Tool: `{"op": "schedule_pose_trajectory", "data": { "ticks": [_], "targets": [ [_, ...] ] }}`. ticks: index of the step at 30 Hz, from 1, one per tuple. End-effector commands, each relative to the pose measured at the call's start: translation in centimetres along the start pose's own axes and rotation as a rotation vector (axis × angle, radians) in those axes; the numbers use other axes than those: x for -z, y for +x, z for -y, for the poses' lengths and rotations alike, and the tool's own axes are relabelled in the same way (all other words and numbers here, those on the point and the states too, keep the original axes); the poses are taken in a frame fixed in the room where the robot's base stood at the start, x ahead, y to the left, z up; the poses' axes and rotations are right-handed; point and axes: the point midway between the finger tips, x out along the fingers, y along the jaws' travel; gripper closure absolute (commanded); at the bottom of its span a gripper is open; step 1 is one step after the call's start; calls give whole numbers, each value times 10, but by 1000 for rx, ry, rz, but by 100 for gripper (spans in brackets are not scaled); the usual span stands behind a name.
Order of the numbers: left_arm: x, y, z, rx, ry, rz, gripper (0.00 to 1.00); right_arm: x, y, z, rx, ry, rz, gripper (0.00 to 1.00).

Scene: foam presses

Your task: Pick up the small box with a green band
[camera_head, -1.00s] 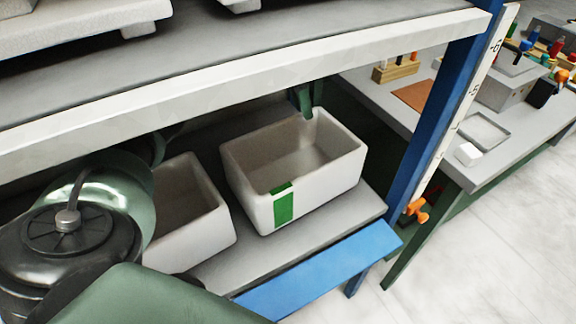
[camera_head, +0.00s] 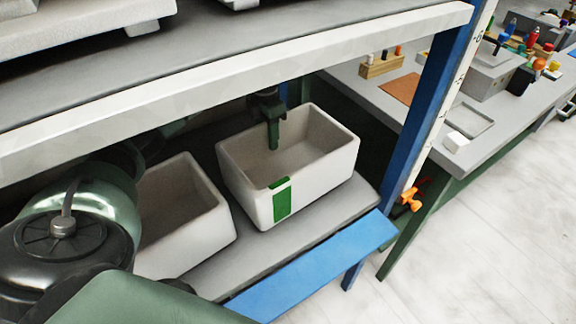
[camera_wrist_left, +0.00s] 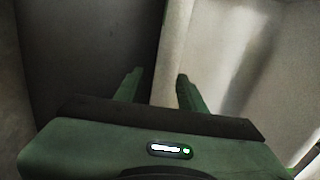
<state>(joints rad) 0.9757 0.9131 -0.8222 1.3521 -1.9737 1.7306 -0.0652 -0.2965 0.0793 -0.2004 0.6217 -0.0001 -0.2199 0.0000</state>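The small white box with a green band (camera_head: 255,190) stands upright on the lower shelf, its band (camera_head: 282,203) on the near wall. The box is open-topped and looks empty. My left gripper (camera_head: 272,138) shows at its back left rim, one finger hanging in front of the inner back wall. In the left wrist view my left gripper (camera_wrist_left: 158,76) is open, with the pale rim of a box wall (camera_wrist_left: 173,50) running between its two fingers. I cannot tell whether a finger touches it. My right gripper is in neither view.
A second white box (camera_head: 190,215) without a visible band stands close on the left. The upper shelf (camera_head: 250,65) hangs low over the boxes. A blue post (camera_head: 425,110) is on the right, and a blue front beam (camera_head: 318,265) lies below. A workbench (camera_head: 445,165) stands beyond.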

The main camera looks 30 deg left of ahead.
Motion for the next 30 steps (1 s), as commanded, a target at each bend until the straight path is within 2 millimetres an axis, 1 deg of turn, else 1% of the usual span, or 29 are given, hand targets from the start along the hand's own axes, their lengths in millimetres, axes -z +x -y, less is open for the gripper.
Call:
{"op": "schedule_pose_trajectory", "data": {
  "ticks": [6,7,8,9,11,23,30],
  "targets": [
    [0,2,0,0,1,1,60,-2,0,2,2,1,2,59],
    [0,2,0,0,1,1,66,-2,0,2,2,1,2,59],
    [0,2,0,0,1,1,74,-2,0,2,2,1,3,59],
    [0,2,0,0,1,1,85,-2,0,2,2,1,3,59],
    [0,1,0,1,1,1,100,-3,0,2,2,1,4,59],
    [0,0,0,1,0,1,100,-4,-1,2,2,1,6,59],
    [1,-6,-1,1,0,1,100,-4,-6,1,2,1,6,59]
  ]
}}
